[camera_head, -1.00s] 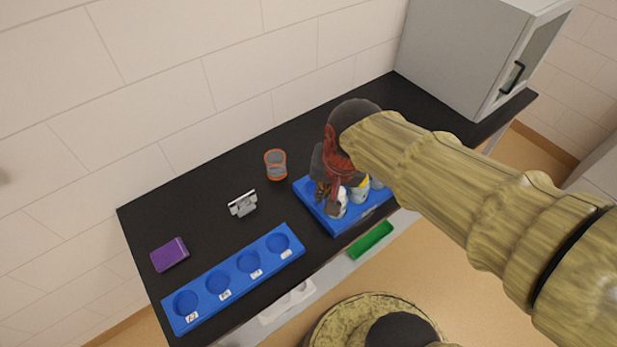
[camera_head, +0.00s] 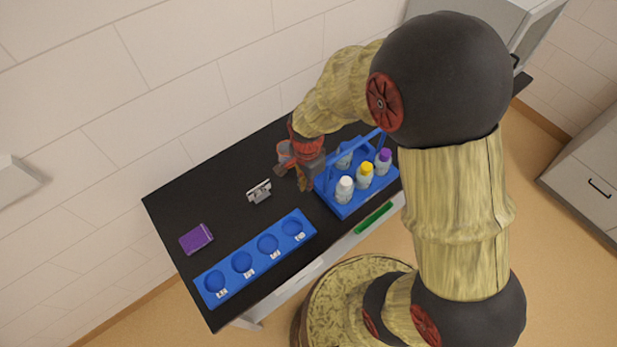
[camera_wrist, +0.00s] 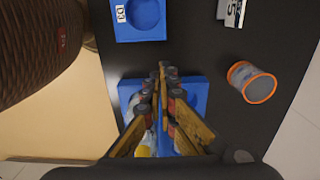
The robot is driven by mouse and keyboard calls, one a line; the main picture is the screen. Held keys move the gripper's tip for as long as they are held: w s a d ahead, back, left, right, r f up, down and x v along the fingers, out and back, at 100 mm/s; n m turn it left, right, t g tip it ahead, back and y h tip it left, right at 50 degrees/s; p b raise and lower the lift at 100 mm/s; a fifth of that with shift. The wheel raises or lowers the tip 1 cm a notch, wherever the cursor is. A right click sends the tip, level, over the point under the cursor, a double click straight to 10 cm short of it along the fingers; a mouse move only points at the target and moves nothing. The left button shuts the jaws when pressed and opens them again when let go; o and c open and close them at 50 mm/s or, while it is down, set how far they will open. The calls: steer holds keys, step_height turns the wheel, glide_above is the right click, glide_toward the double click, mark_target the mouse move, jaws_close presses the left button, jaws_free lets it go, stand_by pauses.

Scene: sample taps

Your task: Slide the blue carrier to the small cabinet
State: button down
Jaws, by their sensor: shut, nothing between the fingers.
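The blue carrier (camera_head: 347,208) stands on the black counter, with a raised blue handle and bottles capped white, yellow and purple. My gripper (camera_head: 304,186) is shut and empty, pointing down at the carrier's left end. In the wrist view my fingertips (camera_wrist: 166,70) are together in front of the carrier (camera_wrist: 197,92), hiding much of it; I cannot tell whether they touch it. The small cabinet (camera_head: 538,28) is a pale box with a dark handle at the counter's far right end, partly hidden behind my arm.
A blue rack (camera_head: 255,257) with round wells lies at the front left. A purple block (camera_head: 196,239) and a small metallic holder (camera_head: 259,191) lie behind it. An orange-rimmed cup (camera_wrist: 252,82) stands close to my gripper.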

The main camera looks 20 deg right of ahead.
steer(key=w+d+f, duration=0.1)
steer(key=d+f, duration=0.2)
steer(key=f, duration=0.2)
steer(key=shift+d, duration=0.4)
steer(key=shift+w, duration=0.1)
steer(key=w+d, duration=0.4)
steer(key=d, duration=1)
steer(key=w+d+b, duration=0.1)
steer(key=w+d, duration=0.4)
steer(key=d, duration=0.9)
steer(key=w+d, duration=0.4)
steer(key=d, duration=1)
steer(key=shift+w+d+b, duration=0.2)
steer(key=shift+w+b, duration=0.15)
